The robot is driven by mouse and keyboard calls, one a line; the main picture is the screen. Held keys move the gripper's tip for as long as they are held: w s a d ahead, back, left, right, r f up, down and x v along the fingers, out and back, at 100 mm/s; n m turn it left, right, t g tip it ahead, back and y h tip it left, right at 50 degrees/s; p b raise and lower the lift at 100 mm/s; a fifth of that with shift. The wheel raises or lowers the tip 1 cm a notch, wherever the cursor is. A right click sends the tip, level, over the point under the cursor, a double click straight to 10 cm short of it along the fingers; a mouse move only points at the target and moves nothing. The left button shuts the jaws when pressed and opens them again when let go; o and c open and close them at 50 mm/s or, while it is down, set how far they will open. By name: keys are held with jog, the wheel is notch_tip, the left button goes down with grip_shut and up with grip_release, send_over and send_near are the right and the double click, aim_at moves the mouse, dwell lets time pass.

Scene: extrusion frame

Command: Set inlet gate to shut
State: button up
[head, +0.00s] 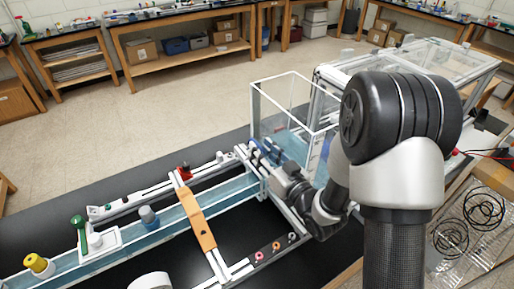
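My gripper (264,155) is at the far right end of the long water channel (175,215), by the corner of the clear tank (290,105). Its fingers are small and partly hidden by my arm, so I cannot see their opening or any contact. I cannot make out for sure which part is the inlet gate, or its position. Fittings along the channel include a green upright handle (82,232) on a white block, a blue-grey knob (149,217), a yellow knob (38,264) and a small red part (184,172).
An orange-brown bar (197,220) crosses the channel. A front rail carries small coloured knobs (276,246). A white round object (152,281) stands at the front edge. Bags of black cable (470,225) lie at right. Black tabletop (110,180) is clear behind the channel.

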aim_at(257, 144)
jog(key=shift+x, duration=1.6)
jog(key=shift+s, duration=0.1)
grip_shut()
